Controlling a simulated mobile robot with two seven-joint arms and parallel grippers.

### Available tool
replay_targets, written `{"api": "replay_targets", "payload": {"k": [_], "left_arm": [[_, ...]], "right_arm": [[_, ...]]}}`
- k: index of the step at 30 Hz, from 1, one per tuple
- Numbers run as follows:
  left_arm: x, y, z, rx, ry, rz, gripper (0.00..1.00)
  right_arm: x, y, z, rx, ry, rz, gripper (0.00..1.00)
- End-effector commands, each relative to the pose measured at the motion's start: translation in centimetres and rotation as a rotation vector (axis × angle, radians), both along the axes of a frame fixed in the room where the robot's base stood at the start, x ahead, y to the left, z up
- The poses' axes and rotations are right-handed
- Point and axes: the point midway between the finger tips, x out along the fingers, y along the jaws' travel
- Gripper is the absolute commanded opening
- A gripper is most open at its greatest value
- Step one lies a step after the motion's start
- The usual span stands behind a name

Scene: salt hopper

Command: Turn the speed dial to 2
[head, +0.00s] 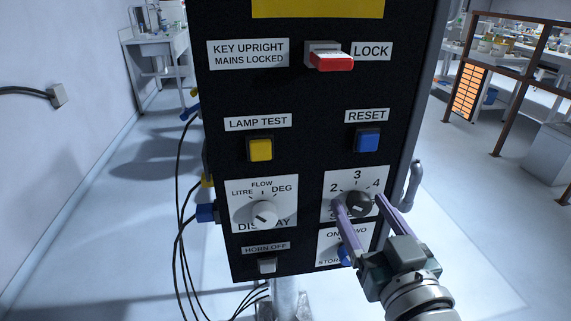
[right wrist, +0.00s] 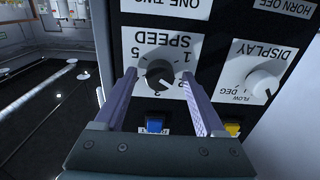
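The speed dial (head: 357,205) is a round black knob on a white plate at the lower right of the black panel. Numbers 2, 3 and 4 show above it in the head view. The dial also shows upside down in the right wrist view (right wrist: 160,74), with the SPEED label and 1, 2 and 5 readable. I cannot tell for sure which number its pointer marks. My right gripper (head: 359,200) is open, its purple fingers on either side of the dial with a visible gap at each side in the right wrist view (right wrist: 158,76). My left gripper is out of view.
The display dial (head: 265,213) is left of the speed dial. The blue reset button (head: 367,140) and yellow lamp test button (head: 260,149) sit above. A red key (head: 332,62) is at the top. A blue knob (head: 345,255) sits below, partly hidden by my gripper.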

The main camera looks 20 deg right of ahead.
Motion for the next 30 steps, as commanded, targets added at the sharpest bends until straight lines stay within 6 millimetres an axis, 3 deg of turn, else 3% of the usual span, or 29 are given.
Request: {"api": "replay_targets", "payload": {"k": [10, 22, 30], "left_arm": [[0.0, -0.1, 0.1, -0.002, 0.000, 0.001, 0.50], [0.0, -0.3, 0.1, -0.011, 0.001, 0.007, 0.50], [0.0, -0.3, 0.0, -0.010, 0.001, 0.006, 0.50]], "right_arm": [[-0.8, 0.2, -0.1, 0.001, 0.004, 0.000, 0.73], [-7.9, 1.9, -0.2, 0.002, 0.004, 0.000, 0.73], [-9.7, 2.3, 0.0, 0.000, 0.000, 0.000, 0.73]]}}
